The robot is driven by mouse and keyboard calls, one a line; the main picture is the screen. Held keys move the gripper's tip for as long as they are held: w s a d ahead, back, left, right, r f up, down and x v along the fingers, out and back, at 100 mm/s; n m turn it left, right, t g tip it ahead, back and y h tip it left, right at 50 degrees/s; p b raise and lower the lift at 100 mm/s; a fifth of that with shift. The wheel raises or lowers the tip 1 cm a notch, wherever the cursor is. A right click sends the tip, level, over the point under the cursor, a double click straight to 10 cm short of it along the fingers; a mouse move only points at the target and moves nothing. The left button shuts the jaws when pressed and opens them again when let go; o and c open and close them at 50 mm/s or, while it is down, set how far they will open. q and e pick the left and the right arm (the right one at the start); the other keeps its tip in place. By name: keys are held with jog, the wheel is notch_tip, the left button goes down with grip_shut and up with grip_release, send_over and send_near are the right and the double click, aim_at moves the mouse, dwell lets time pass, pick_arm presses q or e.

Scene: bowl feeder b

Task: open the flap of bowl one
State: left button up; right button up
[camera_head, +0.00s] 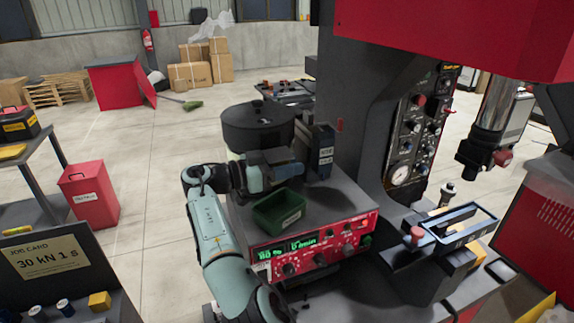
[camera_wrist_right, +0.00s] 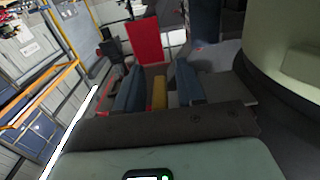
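A round black bowl (camera_head: 258,122) stands on a pale base at the back of the grey machine housing. A dark upright box with white labels (camera_head: 322,150) stands to its right. My right gripper (camera_head: 288,172) is in front of the bowl, left of the box and behind the green bin. In the right wrist view its two blue-grey fingers (camera_wrist_right: 158,90) are apart. A yellow patch shows between them, and I cannot tell whether it is near or far. I cannot make out the flap; the gripper hides part of that area. My left gripper is not in view.
A green bin (camera_head: 280,209) sits on the housing, above a red control panel (camera_head: 315,248). A tall dark press column (camera_head: 370,95) rises to the right. A large pale curved body (camera_wrist_right: 285,50) fills the right of the wrist view.

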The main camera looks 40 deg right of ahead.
jog(key=shift+w+a, duration=0.2)
jog(key=shift+a, duration=0.3)
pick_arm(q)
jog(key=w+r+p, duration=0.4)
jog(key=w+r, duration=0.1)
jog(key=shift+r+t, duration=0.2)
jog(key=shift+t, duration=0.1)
pick_arm(e)
jog(key=v, duration=1.2)
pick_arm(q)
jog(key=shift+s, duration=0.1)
pick_arm(e)
jog(key=shift+a, duration=0.15)
